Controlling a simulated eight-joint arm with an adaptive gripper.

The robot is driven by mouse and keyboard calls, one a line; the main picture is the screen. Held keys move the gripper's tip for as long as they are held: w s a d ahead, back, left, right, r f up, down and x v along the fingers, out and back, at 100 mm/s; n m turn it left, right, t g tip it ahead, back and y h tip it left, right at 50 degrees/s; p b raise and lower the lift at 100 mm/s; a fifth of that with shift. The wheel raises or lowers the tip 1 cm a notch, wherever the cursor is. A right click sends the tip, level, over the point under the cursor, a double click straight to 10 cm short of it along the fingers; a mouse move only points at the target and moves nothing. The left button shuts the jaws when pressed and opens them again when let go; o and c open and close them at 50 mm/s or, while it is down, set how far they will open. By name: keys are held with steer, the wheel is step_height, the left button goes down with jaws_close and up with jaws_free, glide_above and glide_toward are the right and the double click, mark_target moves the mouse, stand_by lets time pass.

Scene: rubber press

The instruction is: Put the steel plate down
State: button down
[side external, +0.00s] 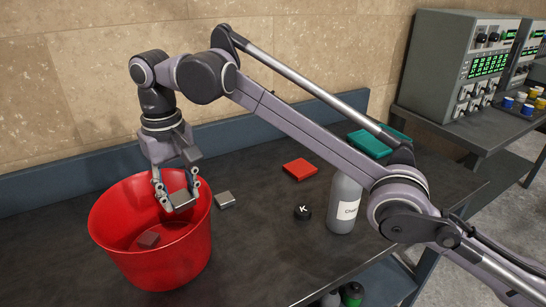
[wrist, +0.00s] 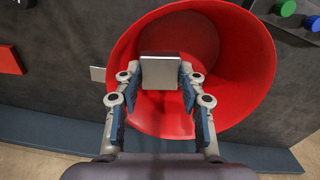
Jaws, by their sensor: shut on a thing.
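A grey steel plate (side external: 181,200) is held between the fingers of my gripper (side external: 177,192), over the right part of the red bucket's opening. In the wrist view the steel plate (wrist: 160,71) sits between the two blue finger pads of my gripper (wrist: 160,88), with the red bucket (wrist: 255,75) behind it. The red bucket (side external: 165,268) stands on the dark bench. A third grey plate (side external: 225,200) lies on the bench just right of the bucket.
A red block (side external: 300,169), a black cap marked K (side external: 303,212) and a grey bottle (side external: 344,205) stand on the bench to the right. Teal blocks (side external: 370,143) lie behind the bottle. A blue ledge (side external: 70,176) runs along the wall.

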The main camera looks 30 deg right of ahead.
steer(key=shift+s+a+f+n, duration=0.15)
steer(key=shift+s+a+n, duration=0.1)
steer(key=shift+a+n, duration=0.25)
steer(key=shift+f, duration=0.25)
steer(key=shift+a+f, duration=0.1)
steer(key=shift+f, duration=0.05)
steer(key=shift+w+a+f, duration=0.15)
steer(key=shift+f, duration=0.1)
steer(key=shift+n, duration=0.5)
steer(key=shift+s+a+f, duration=0.1)
steer(key=shift+s+f, duration=0.05)
steer(key=shift+f, duration=2.1)
steer(key=shift+s+a+f, duration=0.15)
steer(key=shift+f, duration=2.15)
steer(key=shift+s+a+f, duration=0.1)
steer(key=shift+s+f, duration=0.05)
steer(key=shift+f, duration=2.1)
steer(key=shift+f, duration=0.1)
steer(key=c, duration=0.8)
jaws_free()
